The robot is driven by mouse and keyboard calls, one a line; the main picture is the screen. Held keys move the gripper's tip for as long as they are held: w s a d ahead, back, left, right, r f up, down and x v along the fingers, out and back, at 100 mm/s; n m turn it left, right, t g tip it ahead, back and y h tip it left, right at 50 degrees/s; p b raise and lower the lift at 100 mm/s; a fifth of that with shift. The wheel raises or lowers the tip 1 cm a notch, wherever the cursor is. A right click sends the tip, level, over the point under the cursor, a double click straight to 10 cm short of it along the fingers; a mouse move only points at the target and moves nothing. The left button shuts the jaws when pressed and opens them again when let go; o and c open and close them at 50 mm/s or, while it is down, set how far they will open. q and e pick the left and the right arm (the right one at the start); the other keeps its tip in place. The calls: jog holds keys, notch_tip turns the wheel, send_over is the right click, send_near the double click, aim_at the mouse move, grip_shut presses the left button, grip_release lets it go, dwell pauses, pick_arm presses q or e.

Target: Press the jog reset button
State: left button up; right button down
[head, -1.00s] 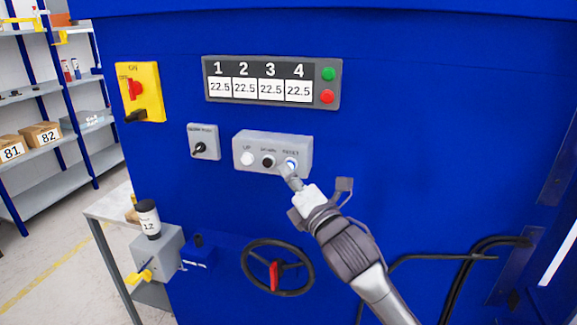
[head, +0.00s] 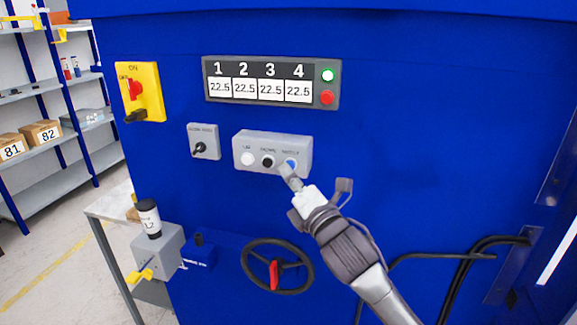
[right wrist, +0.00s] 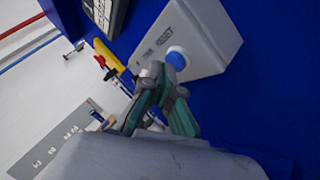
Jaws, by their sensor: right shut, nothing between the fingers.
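The grey jog box (head: 272,140) is on the front of the blue machine, with a white up button (head: 247,159), a black down button (head: 268,162) and a blue reset button (head: 291,164) at its right end. My right gripper (head: 287,172) is shut and empty, its tip at the lower left edge of the reset button and partly covering it. In the right wrist view, the blue button (right wrist: 176,59) stands out just beyond the fingertips (right wrist: 156,76). I cannot tell whether they touch it. My left gripper is not in view.
A display panel (head: 272,62) above reads 22.5 in all fields, with a bright green button (head: 328,75) and a red one (head: 327,97). A yellow switch (head: 139,92) and small selector box (head: 203,141) sit left. A handwheel (head: 250,256) juts out below.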

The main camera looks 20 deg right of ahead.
jog(key=shift+s+a+p, duration=0.15)
jog(key=shift+s+a, duration=0.4)
jog(key=shift+s, duration=0.25)
jog(key=shift+s+a+p, duration=0.15)
jog(key=shift+s+a, duration=0.45)
jog(key=shift+s, duration=0.25)
jog(key=shift+s+a+p, duration=0.15)
jog(key=shift+s+a, duration=0.4)
jog(key=shift+s, duration=0.25)
